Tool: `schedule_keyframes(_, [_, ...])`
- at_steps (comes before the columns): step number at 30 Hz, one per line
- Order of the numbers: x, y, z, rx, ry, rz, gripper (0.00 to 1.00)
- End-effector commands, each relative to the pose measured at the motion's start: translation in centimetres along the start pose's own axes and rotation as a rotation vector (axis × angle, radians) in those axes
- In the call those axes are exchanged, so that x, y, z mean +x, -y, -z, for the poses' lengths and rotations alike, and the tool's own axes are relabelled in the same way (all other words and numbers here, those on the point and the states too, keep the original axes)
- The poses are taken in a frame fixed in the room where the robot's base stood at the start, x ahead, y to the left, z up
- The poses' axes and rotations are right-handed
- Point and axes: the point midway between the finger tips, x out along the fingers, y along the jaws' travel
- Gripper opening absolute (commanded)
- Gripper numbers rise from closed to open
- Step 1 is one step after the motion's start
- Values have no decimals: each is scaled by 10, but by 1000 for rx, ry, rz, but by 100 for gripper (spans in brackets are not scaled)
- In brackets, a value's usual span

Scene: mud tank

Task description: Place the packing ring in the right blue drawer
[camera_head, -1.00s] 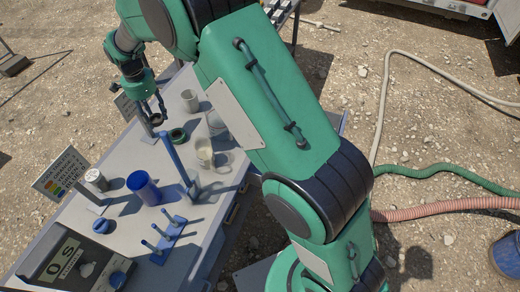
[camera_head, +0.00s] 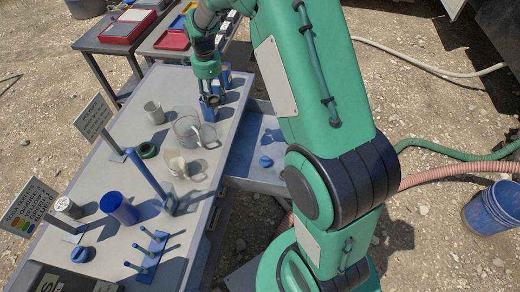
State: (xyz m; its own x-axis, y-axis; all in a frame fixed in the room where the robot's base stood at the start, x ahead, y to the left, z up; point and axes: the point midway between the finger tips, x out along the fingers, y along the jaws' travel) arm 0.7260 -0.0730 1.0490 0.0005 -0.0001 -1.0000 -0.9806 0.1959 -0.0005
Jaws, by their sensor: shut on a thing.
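My gripper (camera_head: 210,100) hangs over the far right part of the worktable, pointing down. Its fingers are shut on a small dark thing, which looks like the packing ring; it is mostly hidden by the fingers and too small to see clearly. An open drawer (camera_head: 243,172) with a bluish-grey inside sticks out from the table's right side, to the right of and nearer than my gripper. A blue knob-like part (camera_head: 266,161) lies in it. My arm hides the drawer's right part.
Blue blocks (camera_head: 225,75) stand behind my gripper.

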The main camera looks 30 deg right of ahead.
Motion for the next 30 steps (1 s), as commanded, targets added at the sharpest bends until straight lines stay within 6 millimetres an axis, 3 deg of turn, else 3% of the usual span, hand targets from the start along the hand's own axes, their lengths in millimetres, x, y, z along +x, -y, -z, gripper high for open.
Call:
schedule_keyframes(3, [0, -8, 44, 75, 0, 0, 27])
schedule_keyframes(18, [2, -68, 202, 369, 0, 0, 27])
schedule_keyframes(24, [4, -96, 250, 472, 0, 1, 27])
schedule_keyframes(30, [5, -119, 281, 541, 0, 0, 27])
